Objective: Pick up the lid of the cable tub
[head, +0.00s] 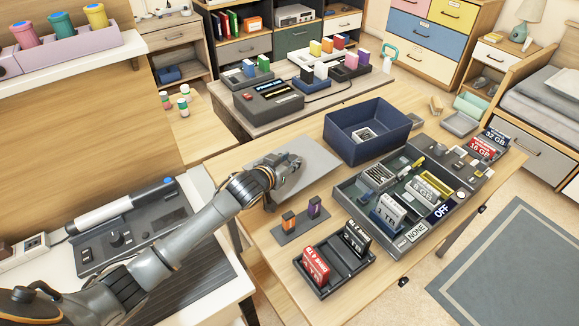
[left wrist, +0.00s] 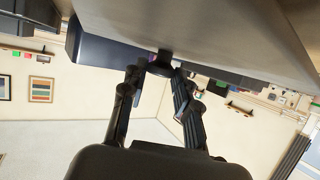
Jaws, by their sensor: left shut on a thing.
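The lid (head: 318,158) is a flat grey panel at the left part of the wooden table, left of the open navy cable tub (head: 366,130). My left gripper (head: 290,172) is over the lid, shut on its small dark knob. In the left wrist view, my left gripper (left wrist: 162,72) has its fingers closed around the knob under the broad grey lid (left wrist: 225,30). The navy tub also shows there (left wrist: 95,52). I cannot tell whether the lid touches the table. My right gripper is not in view.
A dark divided tray (head: 352,190) with upright labelled items stands right of the lid. A small stand (head: 300,226) with orange and purple blocks and a two-slot holder (head: 330,268) are in front. A rear desk (head: 225,165) holds several devices. Bare wood lies at the table's front left.

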